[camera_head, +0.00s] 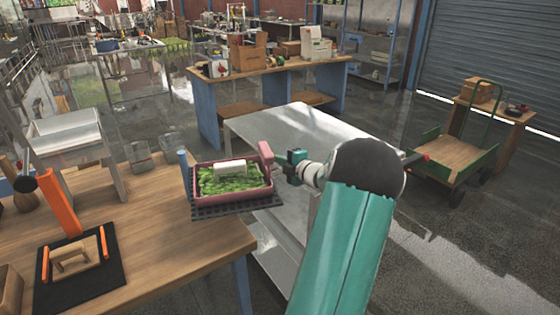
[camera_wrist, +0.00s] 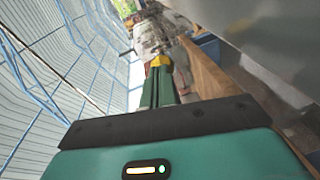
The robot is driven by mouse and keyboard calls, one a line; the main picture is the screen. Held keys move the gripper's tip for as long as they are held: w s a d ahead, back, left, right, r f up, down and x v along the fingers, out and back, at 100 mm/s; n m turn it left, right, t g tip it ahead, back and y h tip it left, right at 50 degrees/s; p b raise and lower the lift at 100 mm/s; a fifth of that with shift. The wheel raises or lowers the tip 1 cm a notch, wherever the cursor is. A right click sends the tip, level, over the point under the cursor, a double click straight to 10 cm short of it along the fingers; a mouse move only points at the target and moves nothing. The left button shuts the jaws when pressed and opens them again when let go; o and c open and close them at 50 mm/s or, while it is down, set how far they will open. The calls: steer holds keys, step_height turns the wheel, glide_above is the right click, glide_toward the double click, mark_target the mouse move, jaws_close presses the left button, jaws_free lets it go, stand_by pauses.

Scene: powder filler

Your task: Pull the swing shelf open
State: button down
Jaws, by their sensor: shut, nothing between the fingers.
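The swing shelf (camera_head: 236,208) is a dark perforated plate at the right edge of the wooden bench. A blue post (camera_head: 184,168) stands at its left back corner. A pink tray (camera_head: 232,206) rests on it, with green leafy filling and a white block (camera_head: 230,168). A pink upright tab (camera_head: 266,153) stands at the tray's back right corner; I cannot tell which part it belongs to. My gripper (camera_head: 278,159) is shut and empty, close to the right of this tab; whether they touch is unclear. The gripper's fingers also show in the wrist view (camera_wrist: 160,62), without a clear shelf.
The wooden bench (camera_head: 150,235) carries a black mat (camera_head: 85,285) with an orange stand (camera_head: 61,203). A grey metal table (camera_head: 300,130) lies behind and under my arm. A green cart (camera_head: 452,160) stands at right. Open floor shows at lower right.

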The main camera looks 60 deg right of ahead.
steer(key=v, duration=1.3)
steer(key=shift+s+a, duration=0.15)
steer(key=shift+s, duration=0.15)
steer(key=shift+s, duration=0.1)
